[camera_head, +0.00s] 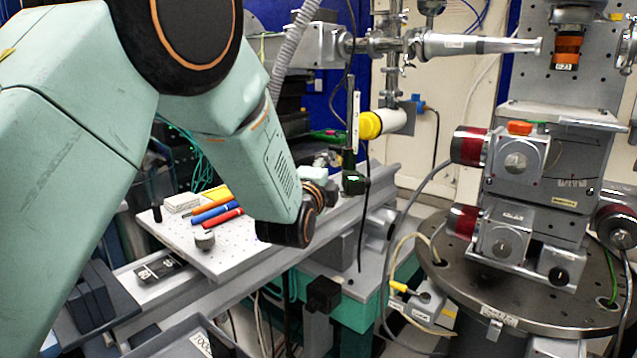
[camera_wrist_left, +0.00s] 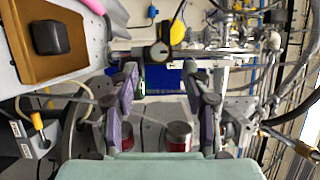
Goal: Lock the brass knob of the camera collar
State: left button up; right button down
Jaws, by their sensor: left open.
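My left arm comes in from the left in the head view and ends in a dark wrist joint (camera_head: 288,228) above the rail. The fingers are mostly hidden behind it. In the left wrist view my left gripper (camera_wrist_left: 165,103) is open, with its purple-grey fingers wide apart and nothing clearly held. A yellow-ended cylinder (camera_head: 371,125) stands beside a dark upright post (camera_head: 352,160), beyond the wrist. A yellow round part also shows past the fingers in the left wrist view (camera_wrist_left: 177,33). I cannot make out the brass knob or collar for certain. My right gripper is not in view.
A perforated plate (camera_head: 235,252) holds colored pens (camera_head: 212,212) and a small grey cylinder (camera_head: 205,240). A round table (camera_head: 520,305) with a motor stage (camera_head: 525,165) stands at the right. Cables (camera_head: 400,250) hang between them. A metal beam pipe (camera_head: 470,45) crosses above.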

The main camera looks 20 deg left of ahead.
pick_arm(q)
jog(key=s, duration=0.6)
jog(key=shift+s+d, duration=0.15)
jog(key=shift+s, duration=0.1)
